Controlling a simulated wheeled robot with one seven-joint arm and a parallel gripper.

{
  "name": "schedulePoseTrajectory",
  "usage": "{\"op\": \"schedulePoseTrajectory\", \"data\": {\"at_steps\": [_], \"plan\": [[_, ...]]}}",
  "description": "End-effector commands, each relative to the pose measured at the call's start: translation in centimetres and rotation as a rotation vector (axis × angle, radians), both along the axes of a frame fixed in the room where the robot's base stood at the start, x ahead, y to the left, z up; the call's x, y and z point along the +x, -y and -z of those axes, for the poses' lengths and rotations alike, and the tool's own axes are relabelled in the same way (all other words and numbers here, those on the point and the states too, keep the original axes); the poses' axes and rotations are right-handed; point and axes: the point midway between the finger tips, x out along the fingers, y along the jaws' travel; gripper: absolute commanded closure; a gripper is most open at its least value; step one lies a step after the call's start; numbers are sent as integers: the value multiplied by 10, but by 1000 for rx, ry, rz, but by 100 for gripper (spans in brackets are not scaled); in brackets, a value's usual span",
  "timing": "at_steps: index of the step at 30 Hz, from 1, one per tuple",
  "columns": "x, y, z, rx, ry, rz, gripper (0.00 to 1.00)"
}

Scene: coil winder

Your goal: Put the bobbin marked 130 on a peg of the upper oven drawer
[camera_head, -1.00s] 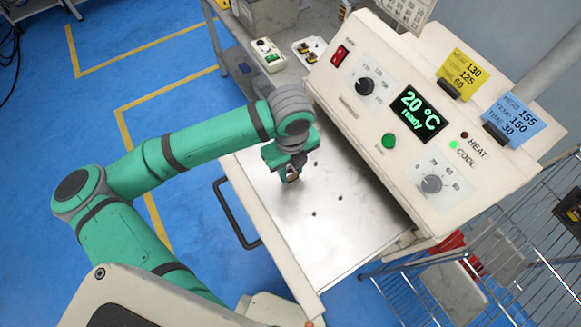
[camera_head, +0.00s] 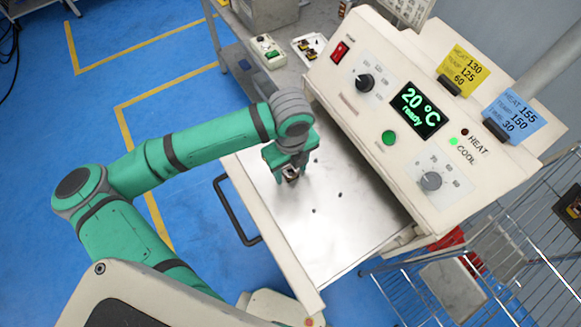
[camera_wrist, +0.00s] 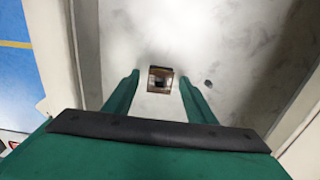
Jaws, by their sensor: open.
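The upper oven drawer (camera_head: 330,235) is pulled out, with a bright metal plate that has several small dark holes or pegs. A small brown and dark square bobbin (camera_wrist: 161,80) sits on the plate; its number cannot be read. It also shows in the head view (camera_head: 291,174), partly hidden below my gripper. My gripper (camera_wrist: 158,88) is open over the drawer plate, its two green fingers on either side of the bobbin with gaps to it. In the head view my gripper (camera_head: 290,172) points down at the plate's upper left part.
The oven's panel (camera_head: 400,110) stands right behind the drawer, its display reading 20 °C ready. The drawer's dark handle (camera_head: 232,215) is at the front. A table behind bears a white tray (camera_head: 309,46) with small bobbins. A wire rack (camera_head: 470,275) stands at right.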

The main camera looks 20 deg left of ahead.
Motion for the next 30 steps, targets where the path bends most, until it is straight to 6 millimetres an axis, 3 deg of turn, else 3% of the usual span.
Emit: {"op": "schedulePoseTrajectory", "data": {"at_steps": [7, 21, 30], "plan": [[0, -1, -16, 2, 2, 2, 49], [1, -1, -94, 2, 1, 0, 49], [0, 0, -108, 1, 1, 0, 49]]}}
